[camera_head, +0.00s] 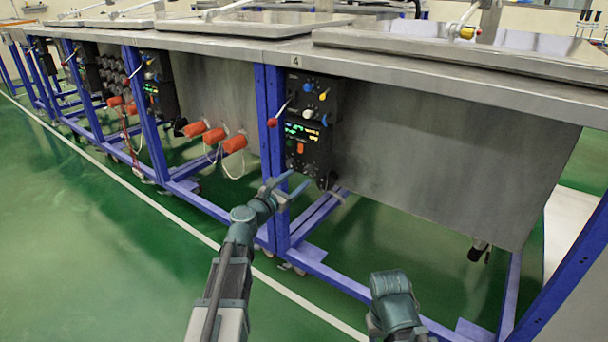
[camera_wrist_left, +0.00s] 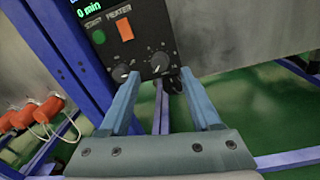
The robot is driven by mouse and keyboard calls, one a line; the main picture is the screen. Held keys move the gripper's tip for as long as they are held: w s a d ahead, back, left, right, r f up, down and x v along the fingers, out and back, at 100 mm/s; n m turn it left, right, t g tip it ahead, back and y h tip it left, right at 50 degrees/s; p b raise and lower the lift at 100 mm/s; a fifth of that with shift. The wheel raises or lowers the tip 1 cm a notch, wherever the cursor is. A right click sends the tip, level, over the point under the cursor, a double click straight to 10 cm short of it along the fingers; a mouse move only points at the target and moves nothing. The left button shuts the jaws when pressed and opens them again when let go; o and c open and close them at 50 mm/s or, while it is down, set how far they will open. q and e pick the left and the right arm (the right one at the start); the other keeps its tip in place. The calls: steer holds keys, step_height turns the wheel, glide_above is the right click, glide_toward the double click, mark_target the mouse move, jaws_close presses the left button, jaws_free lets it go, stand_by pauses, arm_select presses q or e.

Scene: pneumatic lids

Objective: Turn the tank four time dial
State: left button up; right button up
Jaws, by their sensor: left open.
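The black control panel (camera_head: 308,125) of tank four hangs under the edge marked 4. In the left wrist view, its lower part shows two dark knobs, a left dial (camera_wrist_left: 121,73) and a right dial (camera_wrist_left: 160,62). Their labels are too small to read, so I cannot tell which is the time dial. My left gripper (camera_head: 294,180) is open and empty, just below and in front of the panel. In the left wrist view its fingertips (camera_wrist_left: 159,74) lie to either side of the right dial; the left tip overlaps the left dial's edge. Contact is unclear.
A green button (camera_wrist_left: 98,37) and an orange switch (camera_wrist_left: 124,29) sit above the dials. A blue frame post (camera_head: 269,150) stands close left of the panel. Orange valve handles (camera_head: 235,143) stick out further left. My right arm shows at lower right, its fingers unseen.

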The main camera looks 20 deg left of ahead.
mark_target(307, 171)
arm_select(q)
steer(key=shift+x, duration=2.3)
jaws_close()
